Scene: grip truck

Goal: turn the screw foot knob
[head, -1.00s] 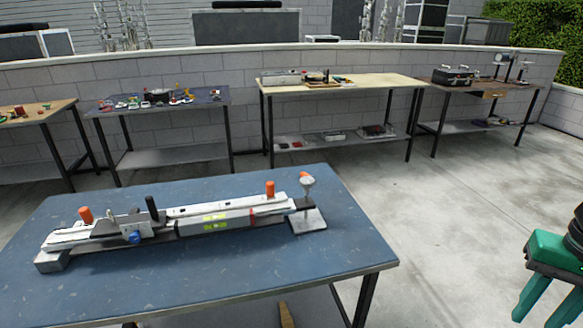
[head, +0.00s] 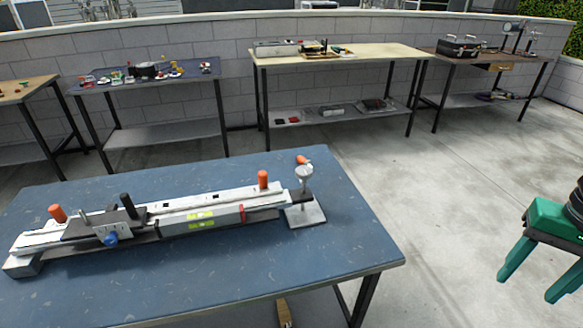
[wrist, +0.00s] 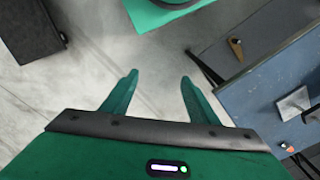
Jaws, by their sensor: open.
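A long silver and grey device (head: 190,222) lies on the blue workbench. At its right end a pale, flared screw foot knob (head: 304,172) stands upright above a flat grey foot plate (head: 305,215). The foot plate also shows at the right edge of the wrist view (wrist: 292,103), with the knob not clearly seen there. My gripper (head: 528,288) is green, open and empty. It is right of the workbench, well apart from the knob. In the wrist view my gripper's two fingers (wrist: 160,78) are spread over bare floor.
The blue workbench (head: 330,255) has free room in front of the device. Orange handles (head: 263,179) and a black upright lever (head: 128,205) stick up from the device. Several benches stand along the wall.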

